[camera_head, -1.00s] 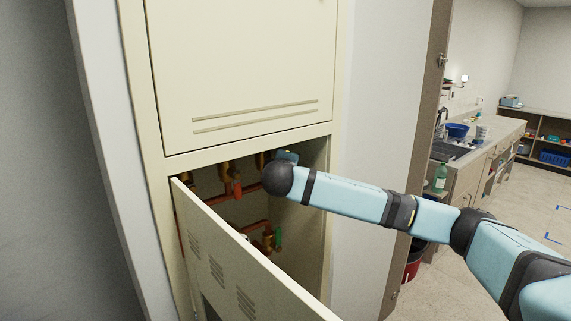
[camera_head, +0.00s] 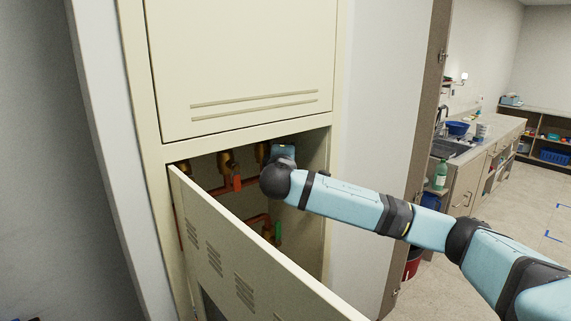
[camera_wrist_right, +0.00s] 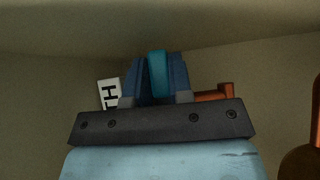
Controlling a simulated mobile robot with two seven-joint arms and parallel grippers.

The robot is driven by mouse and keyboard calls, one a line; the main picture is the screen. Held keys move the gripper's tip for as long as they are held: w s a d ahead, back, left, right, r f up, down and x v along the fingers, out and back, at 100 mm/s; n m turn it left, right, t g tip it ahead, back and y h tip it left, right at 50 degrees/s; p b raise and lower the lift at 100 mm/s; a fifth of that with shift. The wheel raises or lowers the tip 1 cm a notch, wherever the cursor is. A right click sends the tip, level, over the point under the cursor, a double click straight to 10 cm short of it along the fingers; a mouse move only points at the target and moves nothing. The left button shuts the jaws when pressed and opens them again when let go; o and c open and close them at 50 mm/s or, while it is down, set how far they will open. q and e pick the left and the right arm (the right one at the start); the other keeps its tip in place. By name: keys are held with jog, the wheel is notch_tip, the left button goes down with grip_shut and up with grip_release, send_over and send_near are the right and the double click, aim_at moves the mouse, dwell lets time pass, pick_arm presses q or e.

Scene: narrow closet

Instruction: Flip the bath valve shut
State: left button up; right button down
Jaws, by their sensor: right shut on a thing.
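My right gripper (camera_head: 284,152) reaches into the open cabinet, just under the top edge of its opening. In the right wrist view its dark blue fingers (camera_wrist_right: 158,78) are shut on a teal handle (camera_wrist_right: 158,66). The valve body behind the handle is hidden by the gripper. A white tag (camera_wrist_right: 109,93) with a black letter, partly covered, is beside the fingers; I cannot read all of it. In the head view, other brass valves show, one with a red handle (camera_head: 237,183) and one with a green handle (camera_head: 278,230). My left gripper is not in view.
The cabinet door (camera_head: 235,240) stands open in front of the pipes and hides the lower ones. A closed upper panel (camera_head: 240,70) is above the opening. To the right, beyond a brown door edge (camera_head: 425,120), is a counter with a sink (camera_head: 449,150).

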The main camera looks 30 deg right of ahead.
jog(key=shift+h, duration=0.3)
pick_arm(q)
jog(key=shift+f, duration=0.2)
pick_arm(e)
jog(key=c, duration=1)
grip_release()
pick_arm(q)
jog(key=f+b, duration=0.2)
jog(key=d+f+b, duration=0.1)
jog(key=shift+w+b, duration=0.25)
jog(key=shift+b, duration=0.15)
pick_arm(e)
jog(key=v, duration=1.4)
jog(key=shift+d+r, duration=0.1)
jog(key=shift+d, duration=0.05)
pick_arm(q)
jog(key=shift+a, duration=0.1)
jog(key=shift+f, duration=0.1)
